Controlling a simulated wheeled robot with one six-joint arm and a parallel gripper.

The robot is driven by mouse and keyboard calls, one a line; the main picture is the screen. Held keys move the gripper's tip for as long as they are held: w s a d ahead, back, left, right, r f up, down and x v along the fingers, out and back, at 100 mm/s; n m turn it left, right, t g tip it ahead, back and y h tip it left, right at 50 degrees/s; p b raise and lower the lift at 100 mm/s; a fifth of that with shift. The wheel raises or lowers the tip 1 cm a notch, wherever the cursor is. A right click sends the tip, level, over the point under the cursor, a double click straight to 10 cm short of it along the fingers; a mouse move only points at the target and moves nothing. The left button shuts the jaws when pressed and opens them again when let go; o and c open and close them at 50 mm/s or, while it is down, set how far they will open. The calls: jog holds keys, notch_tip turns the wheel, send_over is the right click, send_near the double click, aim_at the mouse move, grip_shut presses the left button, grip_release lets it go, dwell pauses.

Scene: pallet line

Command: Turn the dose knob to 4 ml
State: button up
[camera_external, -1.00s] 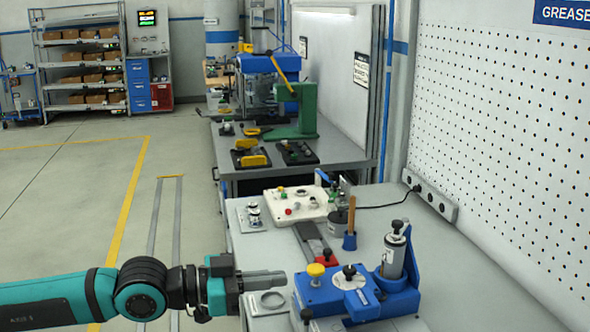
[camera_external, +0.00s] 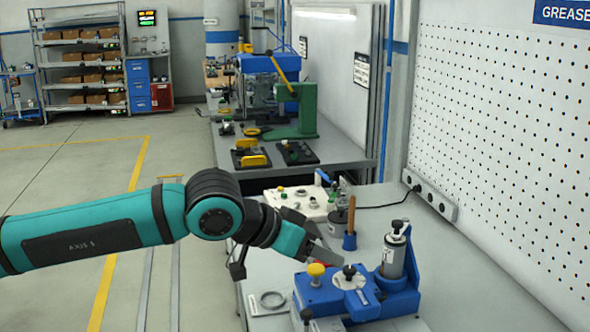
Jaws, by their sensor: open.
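A blue device (camera_external: 327,296) stands on the near workbench. On its top a black knob (camera_external: 349,272) sits on a round pale dial, which looks like the dose knob; its scale marks are too small to read. A yellow knob (camera_external: 316,270) stands to its left, and a silver cylinder with a black cap (camera_external: 394,252) is held upright behind it on the right. My gripper (camera_external: 325,252) is open and empty, tilted down to the right, above and behind the blue device. It appears apart from the black knob; the gap between the fingers is hard to see.
A white control box (camera_external: 300,203) lies behind. The bench right of the device is clear.

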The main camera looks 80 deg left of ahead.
jog(key=w+a+r+n+g+y, duration=0.2)
jog(key=w+a+r+n+g, duration=0.15)
jog(key=w+n+g, duration=0.3)
jog(key=n+g, duration=0.2)
jog(key=g, duration=0.1)
send_near(349, 268)
jog(key=shift+y, duration=0.4)
jog(key=x, duration=0.8)
jog(key=shift+w+d+f, duration=0.1)
jog(key=shift+d+f, duration=0.1)
jog(key=shift+d, duration=0.2)
jog(key=c, duration=1)
